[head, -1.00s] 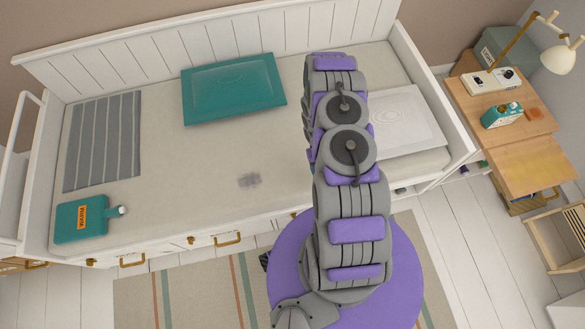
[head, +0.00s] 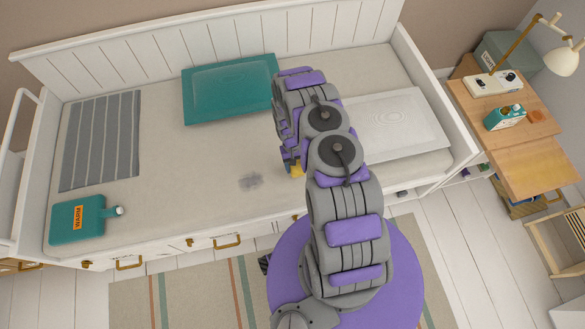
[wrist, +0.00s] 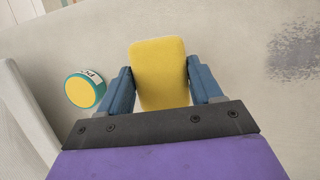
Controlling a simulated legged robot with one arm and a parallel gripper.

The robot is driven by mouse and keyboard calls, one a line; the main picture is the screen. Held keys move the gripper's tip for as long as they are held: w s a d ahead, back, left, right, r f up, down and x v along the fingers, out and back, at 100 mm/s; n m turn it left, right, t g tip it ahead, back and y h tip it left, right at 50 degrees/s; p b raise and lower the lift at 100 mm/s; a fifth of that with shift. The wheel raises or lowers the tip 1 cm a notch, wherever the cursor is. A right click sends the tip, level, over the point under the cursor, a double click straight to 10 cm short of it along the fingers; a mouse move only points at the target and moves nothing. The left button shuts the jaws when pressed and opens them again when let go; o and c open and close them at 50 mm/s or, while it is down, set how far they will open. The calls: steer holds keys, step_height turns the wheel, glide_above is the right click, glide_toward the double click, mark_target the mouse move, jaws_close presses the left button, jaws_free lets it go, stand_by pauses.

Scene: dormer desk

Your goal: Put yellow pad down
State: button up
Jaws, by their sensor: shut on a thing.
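The yellow pad (wrist: 160,72) is a rounded rectangular block, held between the two blue fingers of my gripper (wrist: 161,88) in the wrist view. My gripper is shut on it above the pale mattress (head: 170,150). In the head view only a small yellow piece of the pad (head: 297,170) shows below my arm; the gripper itself is mostly hidden there. Whether the pad touches the mattress I cannot tell.
A round teal item with a yellow top (wrist: 83,91) stands left of the pad in the wrist view. The bed also holds a teal cushion (head: 230,88), a white patterned pad (head: 395,122), a striped cloth (head: 100,140) and a teal WARM bottle (head: 78,219). Mattress around the smudge is clear.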

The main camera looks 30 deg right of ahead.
mark_target(294, 167)
steer(key=shift+w+f, duration=0.1)
steer(key=shift+w, duration=0.4)
steer(key=shift+w+a+f, duration=0.1)
steer(key=shift+w+f, duration=0.05)
steer(key=shift+w, duration=0.05)
steer(key=x, duration=0.1)
steer(key=b+x, duration=0.1)
steer(key=shift+w+f, duration=0.15)
steer(key=shift+f, duration=0.6)
steer(key=shift+a+r, duration=0.1)
steer(key=shift+a, duration=0.1)
steer(key=o, duration=0.9)
steer(key=shift+w, duration=0.1)
steer(key=o, duration=0.5)
steer(key=shift+d, duration=0.25)
steer(key=shift+a, duration=0.2)
